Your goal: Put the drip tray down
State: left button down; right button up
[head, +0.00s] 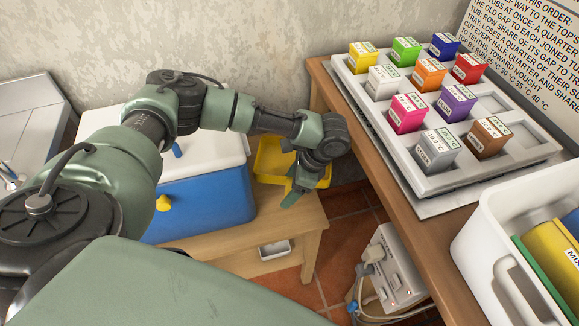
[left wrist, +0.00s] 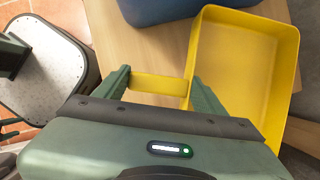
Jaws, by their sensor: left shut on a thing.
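The yellow drip tray (head: 268,160) is a shallow open box beside the blue cooler, at the low wooden bench. In the left wrist view the tray (left wrist: 287,45) looks empty inside, and its yellow handle tab (left wrist: 158,84) lies between my fingers. My left gripper (head: 297,190) is shut on this tab; it also shows in the left wrist view (left wrist: 162,92). My wrist hides part of the tray in the head view. I cannot tell whether the tray touches the bench top or hangs just above it.
The blue cooler (head: 207,203) with a white lid stands left of the tray on the wooden bench (head: 290,222). At right, a higher table (head: 372,157) bears a grey rack (head: 455,176) of coloured boxes and a white bin (head: 482,245). A white electrical box (head: 391,268) stands on the floor.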

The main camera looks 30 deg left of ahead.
pick_arm(q)
notch_tip(320, 180, down, 3)
jog(key=shift+f, duration=0.1)
jog(key=shift+w+a+f, duration=0.15)
jog(key=shift+f, duration=0.35)
jog(key=shift+c, duration=0.9)
grip_release()
jog(key=shift+f, duration=0.15)
jog(key=v, duration=1.2)
